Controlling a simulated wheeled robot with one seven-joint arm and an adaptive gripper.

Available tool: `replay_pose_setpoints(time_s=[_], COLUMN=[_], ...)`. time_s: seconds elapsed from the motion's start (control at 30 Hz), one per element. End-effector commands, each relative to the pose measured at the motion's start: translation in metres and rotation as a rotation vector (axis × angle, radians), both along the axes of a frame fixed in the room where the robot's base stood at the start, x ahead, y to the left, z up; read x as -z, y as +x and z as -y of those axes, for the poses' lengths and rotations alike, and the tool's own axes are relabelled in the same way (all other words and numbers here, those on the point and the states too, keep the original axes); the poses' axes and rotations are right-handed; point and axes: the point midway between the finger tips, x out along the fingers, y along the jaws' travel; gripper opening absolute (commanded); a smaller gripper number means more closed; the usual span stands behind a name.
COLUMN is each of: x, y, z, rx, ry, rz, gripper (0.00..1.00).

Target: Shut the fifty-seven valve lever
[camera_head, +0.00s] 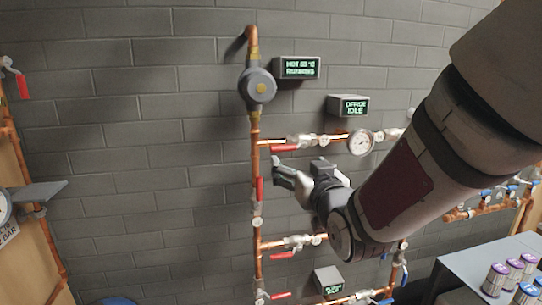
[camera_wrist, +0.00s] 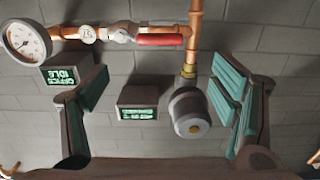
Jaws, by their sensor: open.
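A red valve lever (camera_wrist: 160,40) lies in line with a horizontal copper pipe, beside a round tag (camera_wrist: 88,34) that seems to read 57 upside down in the wrist view. In the head view the same red lever (camera_head: 287,148) points left from its valve, toward the vertical pipe. My gripper (camera_head: 297,172) is just below and in front of this lever. In the wrist view my gripper (camera_wrist: 160,80) is open and empty, its two fingers wide apart, with the lever beyond and above the gap. It does not appear to touch the lever.
A round pump (camera_head: 257,86) sits on the vertical copper pipe (camera_head: 255,150). A gauge (camera_head: 361,142) is right of the valve. Display boxes reading HOT (camera_head: 297,68) and OFFICE IDLE (camera_head: 348,106) hang above. Another red lever (camera_head: 260,188) points along the vertical pipe, close to my gripper.

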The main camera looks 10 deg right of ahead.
Motion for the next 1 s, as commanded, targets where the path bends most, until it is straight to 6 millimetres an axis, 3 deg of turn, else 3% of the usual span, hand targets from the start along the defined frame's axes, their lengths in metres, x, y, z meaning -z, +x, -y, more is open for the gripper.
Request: replay_pose_setpoints(time_s=[0.6,0.8,1.0], x=[0.001,0.001,0.0], y=[0.091,0.108,0.112], z=[0.0,0.0,0.0], rx=[0.0,0.001,0.001], ry=[0.002,0.0,-0.001], rz=[-0.001,-0.002,0.0], gripper=[0.8,0.8,0.8])
